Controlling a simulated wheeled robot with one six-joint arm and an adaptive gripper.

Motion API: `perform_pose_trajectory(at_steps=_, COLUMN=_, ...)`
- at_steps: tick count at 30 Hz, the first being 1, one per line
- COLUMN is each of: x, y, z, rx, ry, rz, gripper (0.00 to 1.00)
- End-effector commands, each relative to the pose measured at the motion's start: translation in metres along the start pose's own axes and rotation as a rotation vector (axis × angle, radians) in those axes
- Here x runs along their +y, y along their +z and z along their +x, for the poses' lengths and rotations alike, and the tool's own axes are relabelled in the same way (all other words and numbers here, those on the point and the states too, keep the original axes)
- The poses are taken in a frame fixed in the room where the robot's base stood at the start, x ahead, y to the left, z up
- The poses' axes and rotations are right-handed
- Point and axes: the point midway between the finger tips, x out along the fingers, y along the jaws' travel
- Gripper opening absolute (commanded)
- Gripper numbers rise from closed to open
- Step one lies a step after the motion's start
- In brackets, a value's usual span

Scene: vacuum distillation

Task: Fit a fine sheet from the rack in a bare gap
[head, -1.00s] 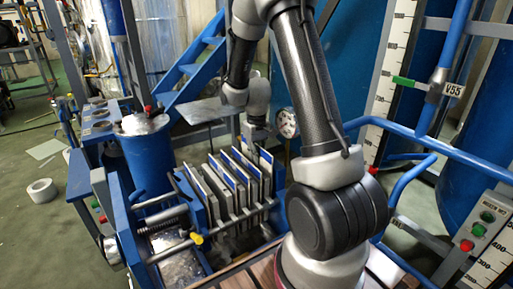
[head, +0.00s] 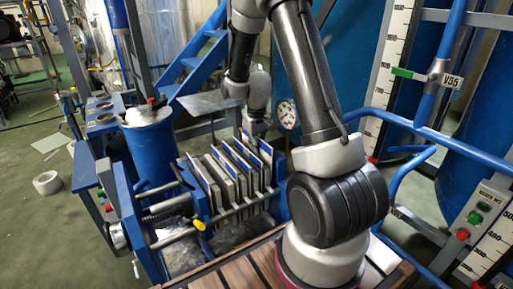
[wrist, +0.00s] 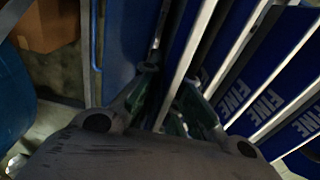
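Several upright plates and blue-faced sheets with pale edges (head: 232,170) stand in a row in a blue metal frame (head: 190,183) in the head view. In the wrist view, blue sheets marked FINE (wrist: 268,100) stand side by side at the right. My gripper (wrist: 168,80) is among the sheets, pointing down, its two fingers drawn near each other on either side of a sheet's pale edge (wrist: 197,38). Whether the fingers press on that sheet is too dark to tell. In the head view my gripper (head: 257,128) is at the far end of the row, partly behind plates.
Blue steps (head: 195,65) and a gauge (head: 287,115) are behind. Blue railings (head: 400,130) and a button panel (head: 478,218) are at the right.

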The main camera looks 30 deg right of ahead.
Motion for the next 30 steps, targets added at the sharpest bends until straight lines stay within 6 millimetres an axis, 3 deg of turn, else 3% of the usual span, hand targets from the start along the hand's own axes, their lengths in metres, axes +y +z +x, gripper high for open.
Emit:
perform_pose_trajectory(at_steps=1, x=-0.003, y=0.013, z=0.013, rx=-0.032, ry=-0.008, rz=0.005, gripper=0.24)
perform_pose_trajectory(at_steps=2, x=-0.004, y=0.013, z=0.009, rx=-0.030, ry=-0.007, rz=0.005, gripper=0.25)
perform_pose_trajectory(at_steps=12, x=-0.004, y=0.015, z=-0.077, rx=0.005, ry=0.001, rz=0.001, gripper=0.30)
perform_pose_trajectory(at_steps=18, x=-0.006, y=0.014, z=-0.116, rx=0.016, ry=0.003, rz=-0.001, gripper=0.30)
perform_pose_trajectory(at_steps=24, x=-0.007, y=0.014, z=-0.131, rx=0.019, ry=0.004, rz=-0.002, gripper=0.30)
perform_pose_trajectory(at_steps=30, x=-0.007, y=0.014, z=-0.133, rx=0.019, ry=0.004, rz=-0.002, gripper=0.30)
